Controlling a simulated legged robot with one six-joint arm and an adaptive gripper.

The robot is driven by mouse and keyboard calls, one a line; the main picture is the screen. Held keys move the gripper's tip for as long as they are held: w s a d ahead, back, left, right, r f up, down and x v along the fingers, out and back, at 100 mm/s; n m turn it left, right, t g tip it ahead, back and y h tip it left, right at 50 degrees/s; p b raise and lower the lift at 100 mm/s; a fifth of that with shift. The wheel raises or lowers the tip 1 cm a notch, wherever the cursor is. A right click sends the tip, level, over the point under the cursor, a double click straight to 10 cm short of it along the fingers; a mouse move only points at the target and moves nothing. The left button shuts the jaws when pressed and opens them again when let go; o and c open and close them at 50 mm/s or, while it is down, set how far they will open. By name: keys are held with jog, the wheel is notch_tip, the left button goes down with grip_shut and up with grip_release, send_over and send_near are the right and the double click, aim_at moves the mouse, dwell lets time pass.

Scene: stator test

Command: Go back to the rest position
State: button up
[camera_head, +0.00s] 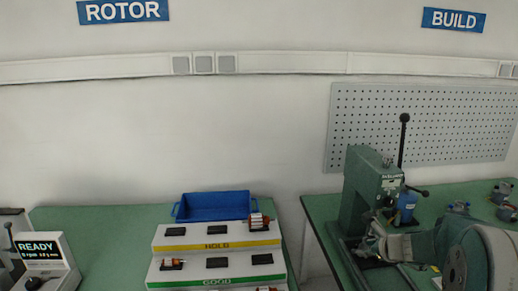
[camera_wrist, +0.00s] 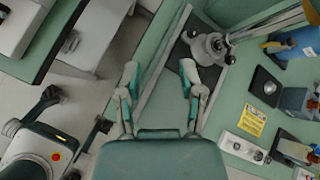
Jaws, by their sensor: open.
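My gripper (camera_wrist: 158,75) is open in the wrist view, with its two fingers spread apart and nothing between them. Beyond the fingertips are a green bench top and the grey round base (camera_wrist: 208,48) of a device. In the head view my arm reaches in from the lower right, with its end beside the green press (camera_head: 362,195). The gripper's fingers are small and partly lost against the press base there.
A stepped white rack (camera_head: 190,244) marked HOLD and GOOD carries rotors, one on the top step (camera_head: 258,221). A blue bin (camera_head: 213,206) stands behind it. A READY display (camera_head: 38,248) is at left. A gap separates the two benches. Motor parts (camera_head: 500,193) lie far right.

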jog(key=s+a+r+n+g+y, duration=0.1)
jog(key=s+a+r+n, duration=0.3)
jog(key=s+a+n, duration=0.25)
jog(key=s+a+r+n+g, duration=0.1)
jog(key=s+a+r+n, duration=0.45)
jog(key=a+n, duration=0.2)
jog(key=s+a+n+g+h, duration=0.1)
jog(key=s+n+h, duration=0.1)
jog(key=s+n, duration=0.4)
jog(key=s+a+n+h, duration=0.1)
jog(key=s+a+n, duration=0.1)
jog(key=s+n, duration=0.5)
jog(key=s, duration=0.6)
jog(key=shift+n+g+h, duration=0.3)
jog(key=shift+g+h, duration=0.1)
